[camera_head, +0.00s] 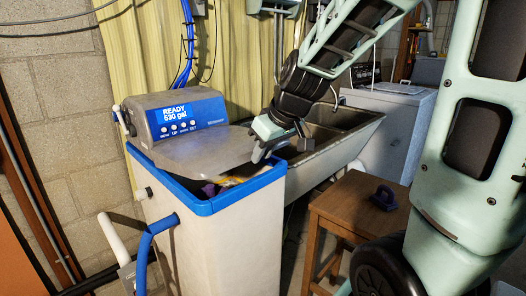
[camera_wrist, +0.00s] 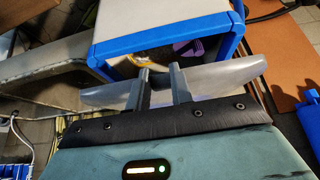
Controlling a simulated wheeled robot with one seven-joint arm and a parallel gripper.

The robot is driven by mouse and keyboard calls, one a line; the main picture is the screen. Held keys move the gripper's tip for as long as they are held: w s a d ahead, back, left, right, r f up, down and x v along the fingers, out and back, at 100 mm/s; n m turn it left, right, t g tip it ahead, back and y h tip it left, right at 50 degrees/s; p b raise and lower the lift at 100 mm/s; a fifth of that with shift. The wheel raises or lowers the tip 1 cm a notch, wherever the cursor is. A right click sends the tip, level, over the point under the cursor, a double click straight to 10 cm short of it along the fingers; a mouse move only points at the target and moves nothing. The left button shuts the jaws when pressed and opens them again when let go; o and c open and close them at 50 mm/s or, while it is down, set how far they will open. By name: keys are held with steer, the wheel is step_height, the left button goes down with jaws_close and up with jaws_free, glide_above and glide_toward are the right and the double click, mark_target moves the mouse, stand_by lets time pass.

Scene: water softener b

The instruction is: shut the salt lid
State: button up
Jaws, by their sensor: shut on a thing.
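The salt lid (camera_head: 190,148) is a grey translucent panel, tilted up over the opening. Its front edge stands above the rim, and the opening shows beneath it. My gripper (camera_head: 262,152) is at the lid's right edge, its fingers shut on it. In the wrist view the fingers (camera_wrist: 160,88) grip the pale lid (camera_wrist: 213,78), with the blue rim (camera_wrist: 165,45) beyond. Purple and yellow things show inside the opening.
A utility sink (camera_head: 340,135) stands behind and right of the cabinet. A wooden stool (camera_head: 350,212) with a dark purple object (camera_head: 384,197) on it stands at the right. A blue hose (camera_head: 147,250) and pipes run at the cabinet's left.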

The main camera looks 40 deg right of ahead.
step_height(320, 180, down, 7)
steer(key=b, duration=0.7)
steer(key=shift+w+f, duration=0.1)
steer(key=shift+f, duration=0.05)
steer(key=o, duration=0.9)
steer(key=shift+r+p, duration=0.3)
steer(key=shift+r, duration=0.1)
